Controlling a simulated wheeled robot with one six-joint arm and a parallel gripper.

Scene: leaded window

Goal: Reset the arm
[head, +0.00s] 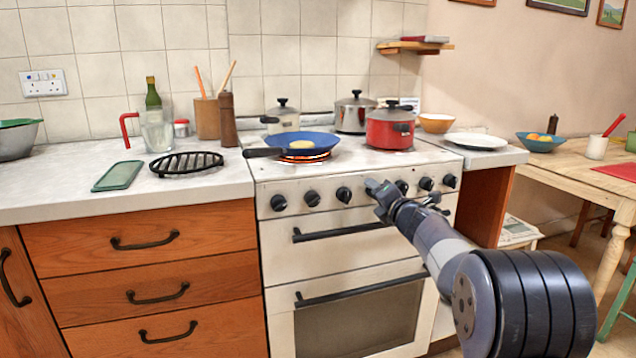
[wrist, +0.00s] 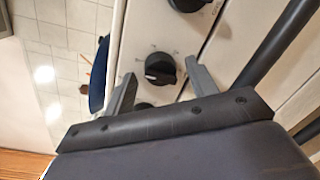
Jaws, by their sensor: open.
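My arm reaches in from the lower right in the head view. My gripper (head: 379,190) is at the front of the white stove (head: 350,225), by its row of black knobs. In the wrist view my gripper (wrist: 160,88) is open, its two fingers apart, with a black knob (wrist: 160,68) showing between them. I cannot tell whether the fingers touch the knob. Nothing is held.
A blue pan (head: 318,137) with something pale in it sits over a glowing red burner (head: 312,157). A red pot (head: 390,128) and a steel pot (head: 355,113) stand nearby. The oven handle (head: 340,231) juts out below the knobs.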

